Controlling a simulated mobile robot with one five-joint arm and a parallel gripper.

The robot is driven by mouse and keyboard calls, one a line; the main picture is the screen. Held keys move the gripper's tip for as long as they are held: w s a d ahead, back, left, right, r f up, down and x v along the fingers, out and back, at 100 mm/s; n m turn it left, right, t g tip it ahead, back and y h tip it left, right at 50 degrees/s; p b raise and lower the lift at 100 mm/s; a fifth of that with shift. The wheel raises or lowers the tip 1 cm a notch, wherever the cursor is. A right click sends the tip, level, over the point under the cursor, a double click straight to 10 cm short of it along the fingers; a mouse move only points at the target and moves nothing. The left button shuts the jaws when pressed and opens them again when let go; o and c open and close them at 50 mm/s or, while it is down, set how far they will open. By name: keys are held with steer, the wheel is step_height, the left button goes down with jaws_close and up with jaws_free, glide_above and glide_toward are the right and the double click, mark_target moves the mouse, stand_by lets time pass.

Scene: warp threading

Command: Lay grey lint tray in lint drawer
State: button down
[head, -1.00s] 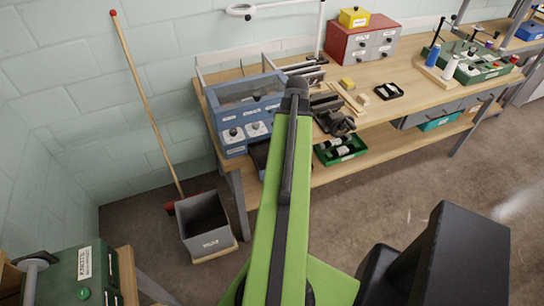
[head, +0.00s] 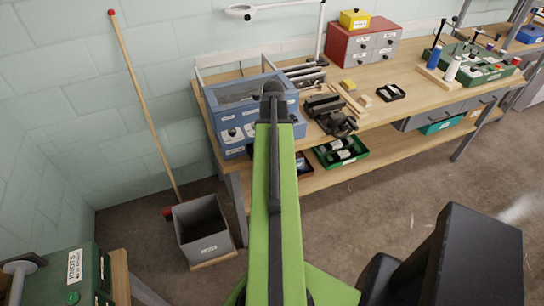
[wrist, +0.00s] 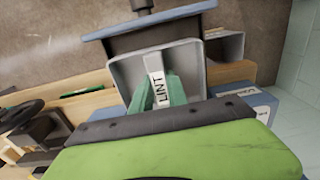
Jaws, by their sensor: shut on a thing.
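The grey lint tray (wrist: 188,68) is an open, shallow box in the wrist view, with a white strip marked LINT across its middle. My gripper (wrist: 158,88) has its two green fingers shut on the tray at this strip. A blue drawer front (wrist: 125,28) with a dark knob lies just beyond the tray's far wall, probably the lint drawer's. I cannot tell whether the tray rests on the drawer floor or hangs just above it. In the head view my arm hides tray, fingers and drawer in front of the blue machine (head: 235,125).
A vice (head: 335,118) and wooden pieces stand on the bench right of the machine. A green tray (head: 342,152) sits on the lower shelf. A grey bin (head: 203,235) and a broom (head: 145,100) stand left of the bench.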

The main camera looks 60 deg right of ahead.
step_height(320, 180, down, 4)
steer(key=b, duration=0.2)
steer(key=shift+r+b, duration=0.25)
steer(key=shift+b, duration=0.1)
steer(key=shift+r, duration=0.15)
steer(key=c, duration=1.3)
jaws_free()
step_height(320, 180, up, 12)
steer(key=p, duration=1.2)
steer(key=shift+r+p, duration=0.15)
steer(key=shift+p, duration=0.15)
